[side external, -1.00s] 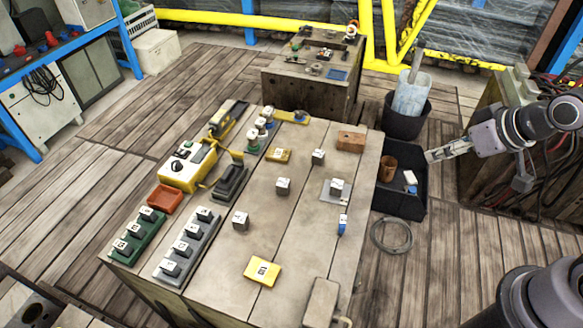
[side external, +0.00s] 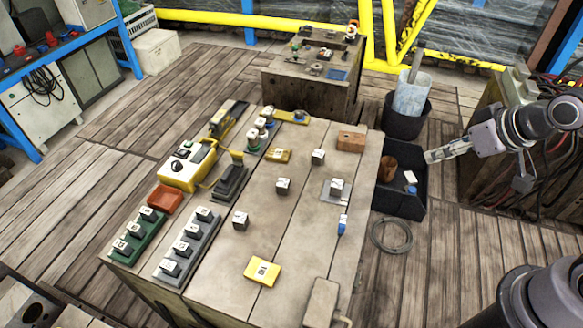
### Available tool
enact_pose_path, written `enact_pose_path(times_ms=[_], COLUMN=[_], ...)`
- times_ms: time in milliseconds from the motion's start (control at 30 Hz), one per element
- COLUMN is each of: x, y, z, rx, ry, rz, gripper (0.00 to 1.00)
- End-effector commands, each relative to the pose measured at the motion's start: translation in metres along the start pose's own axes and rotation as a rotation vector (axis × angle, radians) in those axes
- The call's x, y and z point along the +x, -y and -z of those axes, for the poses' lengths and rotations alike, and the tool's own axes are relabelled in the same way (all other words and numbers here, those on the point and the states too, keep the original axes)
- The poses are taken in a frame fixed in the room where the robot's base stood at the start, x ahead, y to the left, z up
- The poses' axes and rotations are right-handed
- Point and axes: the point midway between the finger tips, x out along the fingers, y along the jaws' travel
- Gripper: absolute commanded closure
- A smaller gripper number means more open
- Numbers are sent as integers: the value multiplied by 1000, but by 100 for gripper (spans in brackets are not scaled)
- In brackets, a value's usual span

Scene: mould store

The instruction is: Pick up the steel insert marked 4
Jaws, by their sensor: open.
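Several small steel cubes with pale marked tops stand loose on the workbench (side external: 290,240). One cube (side external: 318,157) is toward the back, one cube (side external: 283,186) near the middle, one cube (side external: 240,221) nearer the front. Another cube (side external: 336,188) sits on a thin grey plate (side external: 326,197) at the right. More marked blocks stand in a grey rack (side external: 189,246) and a green rack (side external: 136,237) at the front left. The marks are too small to read, so I cannot tell which is 4. My gripper (side external: 430,156) is open and empty, right of the bench near a black bin's upper edge, apart from every cube.
A yellow card (side external: 262,270), a blue marker (side external: 342,226) and a brown block (side external: 351,141) lie on the bench. A yellow control box (side external: 187,166) and orange tray (side external: 165,200) are at the left. The black bin (side external: 398,204) stands beside the bench's right edge.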

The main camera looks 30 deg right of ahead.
Motion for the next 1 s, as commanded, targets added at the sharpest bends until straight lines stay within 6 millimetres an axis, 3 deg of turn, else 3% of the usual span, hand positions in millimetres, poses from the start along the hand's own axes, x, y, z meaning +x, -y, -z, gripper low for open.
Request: enact_pose_path(times_ms=[200, 367, 667, 1000], x=[0, -1, 15, 58], y=[2, 16, 66, 145], z=[4, 28, 94, 145], rx=[-8, -56, -205, -385], ry=[6, 42, 154, 280], rz=[4, 28, 92, 158], gripper=[43, 43, 43, 43])
